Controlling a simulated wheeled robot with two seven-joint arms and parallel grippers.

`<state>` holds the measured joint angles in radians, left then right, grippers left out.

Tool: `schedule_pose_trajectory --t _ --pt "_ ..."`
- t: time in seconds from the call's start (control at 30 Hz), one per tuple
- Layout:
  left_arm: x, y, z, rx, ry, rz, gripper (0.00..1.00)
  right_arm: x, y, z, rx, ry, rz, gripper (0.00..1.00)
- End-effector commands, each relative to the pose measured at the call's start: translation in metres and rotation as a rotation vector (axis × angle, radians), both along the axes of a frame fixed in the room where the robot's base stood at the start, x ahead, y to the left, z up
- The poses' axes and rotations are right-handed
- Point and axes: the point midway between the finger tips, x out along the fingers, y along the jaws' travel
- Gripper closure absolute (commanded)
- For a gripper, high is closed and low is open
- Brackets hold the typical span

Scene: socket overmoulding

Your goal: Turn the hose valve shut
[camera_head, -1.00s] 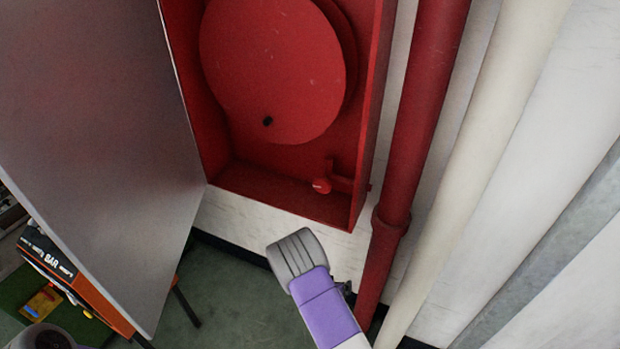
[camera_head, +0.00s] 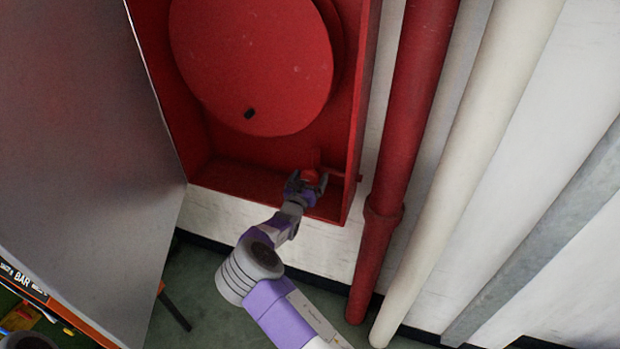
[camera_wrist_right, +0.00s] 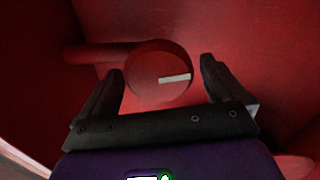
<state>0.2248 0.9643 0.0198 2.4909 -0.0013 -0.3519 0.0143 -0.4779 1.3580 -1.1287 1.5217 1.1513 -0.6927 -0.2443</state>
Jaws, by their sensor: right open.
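The hose valve is a round red knob (camera_head: 311,177) low on the right inside the red cabinet. In the right wrist view the knob (camera_wrist_right: 160,72) shows a white bar mark on its face, lying nearly level and tilted slightly up to the right. My right gripper (camera_head: 307,184) reaches into the cabinet at the valve. In the wrist view its two dark fingers (camera_wrist_right: 162,88) are open, one on each side of the knob, with gaps visible between fingers and knob. The gripper partly hides the valve in the head view. My left gripper is not in view.
A red hose reel disc (camera_head: 250,60) fills the cabinet (camera_head: 235,178) above the valve. The grey cabinet door (camera_head: 80,150) stands open on the left. A red pipe (camera_head: 405,130) and a cream pipe (camera_head: 480,130) run down the wall on the right.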

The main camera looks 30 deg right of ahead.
Motion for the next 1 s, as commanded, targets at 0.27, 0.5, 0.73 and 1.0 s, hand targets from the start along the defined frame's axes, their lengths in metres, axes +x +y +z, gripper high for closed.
schedule_pose_trajectory --t 0.27,0.5,0.73,1.0 --pt "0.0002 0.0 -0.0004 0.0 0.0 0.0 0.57 0.0039 -0.005 -0.0005 0.001 0.002 0.001 0.04" --pt "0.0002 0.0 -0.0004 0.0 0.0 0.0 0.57 0.0037 -0.0048 -0.0006 0.001 0.002 0.0 0.27" --pt "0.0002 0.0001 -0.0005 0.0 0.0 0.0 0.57 0.0037 -0.0048 -0.0006 0.001 0.002 0.0 0.55" --pt "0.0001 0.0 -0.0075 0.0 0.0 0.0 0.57 0.0034 -0.0054 -0.0013 0.029 -0.033 -0.001 0.55"
